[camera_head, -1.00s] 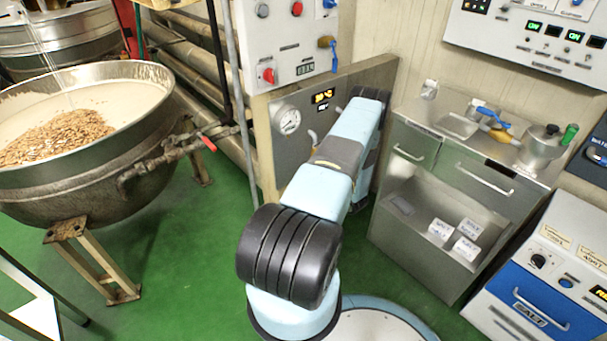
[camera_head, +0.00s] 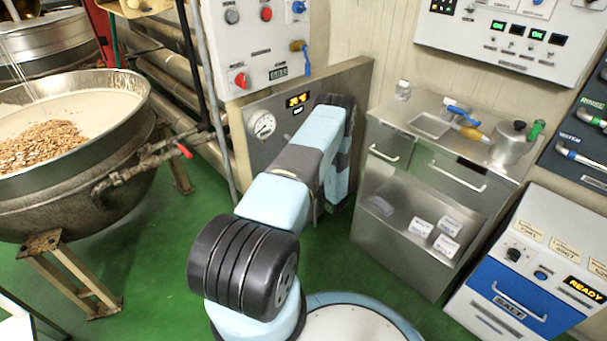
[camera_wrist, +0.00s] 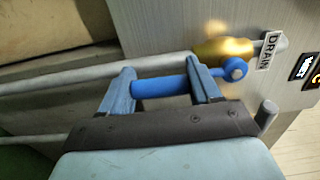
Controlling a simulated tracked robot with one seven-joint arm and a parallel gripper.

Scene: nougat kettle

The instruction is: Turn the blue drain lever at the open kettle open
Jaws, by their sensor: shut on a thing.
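In the wrist view the blue drain lever (camera_wrist: 165,87) runs from the brass valve (camera_wrist: 222,48), beside a tag reading DRAIN (camera_wrist: 270,50). My gripper (camera_wrist: 162,90) is shut on the lever, whose blue bar lies between the two fingers and runs past the right finger to its round pivot (camera_wrist: 234,69). The lever points left, roughly along the grey pipe behind it. The open kettle (camera_head: 75,195), holding a pale mass and brown nuts, stands at the left in the head view. There my own arm hides the gripper and the lever.
A steel panel (camera_head: 235,145) with a gauge (camera_head: 263,125) stands behind my arm. Green floor (camera_head: 150,250) is clear between kettle and arm.

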